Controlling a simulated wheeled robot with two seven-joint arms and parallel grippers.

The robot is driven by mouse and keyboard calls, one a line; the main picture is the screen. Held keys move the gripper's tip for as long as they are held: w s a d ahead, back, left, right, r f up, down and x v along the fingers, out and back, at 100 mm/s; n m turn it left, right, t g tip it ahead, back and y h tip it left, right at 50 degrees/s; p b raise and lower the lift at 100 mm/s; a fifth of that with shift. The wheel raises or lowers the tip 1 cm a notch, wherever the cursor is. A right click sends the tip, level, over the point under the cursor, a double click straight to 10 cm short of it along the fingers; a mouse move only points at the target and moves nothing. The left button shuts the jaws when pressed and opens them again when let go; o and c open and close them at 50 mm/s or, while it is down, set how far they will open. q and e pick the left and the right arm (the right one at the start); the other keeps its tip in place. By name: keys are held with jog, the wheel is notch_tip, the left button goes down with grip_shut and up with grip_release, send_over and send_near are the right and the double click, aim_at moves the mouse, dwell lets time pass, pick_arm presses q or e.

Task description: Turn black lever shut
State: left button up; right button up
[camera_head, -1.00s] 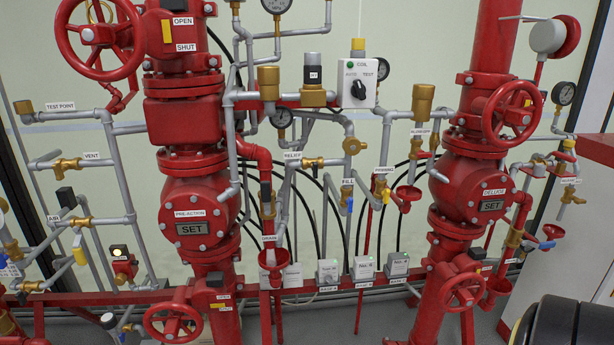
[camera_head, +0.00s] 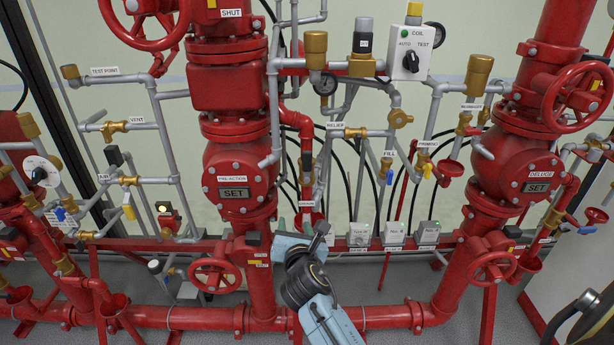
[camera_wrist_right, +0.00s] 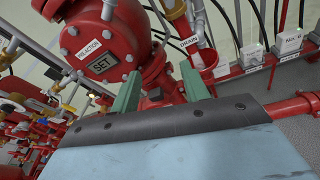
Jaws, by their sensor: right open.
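A small valve with an upright dark lever (camera_head: 306,160) sits above the drain label (camera_head: 306,203), beside the red pre-action valve body (camera_head: 240,180). Another dark lever (camera_head: 113,155) stands at the air valve on the left. I cannot tell which is the task's lever. My right gripper (camera_head: 303,241) is low in front of the drain funnel, below the drain lever and apart from it. In the right wrist view its two green fingers (camera_wrist_right: 162,88) are spread and empty, facing the pre-action body and the drain label (camera_wrist_right: 189,42). My left gripper is not in view.
A red handwheel (camera_head: 215,275) is left of my right gripper, and a red floor pipe (camera_head: 365,316) runs below. Several grey boxes (camera_head: 394,234) stand to the right. The deluge valve (camera_head: 520,175) is farther right. Pipes and hoses crowd the wall.

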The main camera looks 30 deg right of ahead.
aim_at(307, 158)
jog(key=d+r+n+h, duration=0.2)
jog(key=d+r+h, duration=0.1)
jog(key=r, duration=0.8)
jog(key=shift+t, duration=0.4)
jog(key=x, duration=1.3)
jog(key=shift+s+d, duration=0.1)
jog(key=shift+d, duration=0.1)
grip_shut()
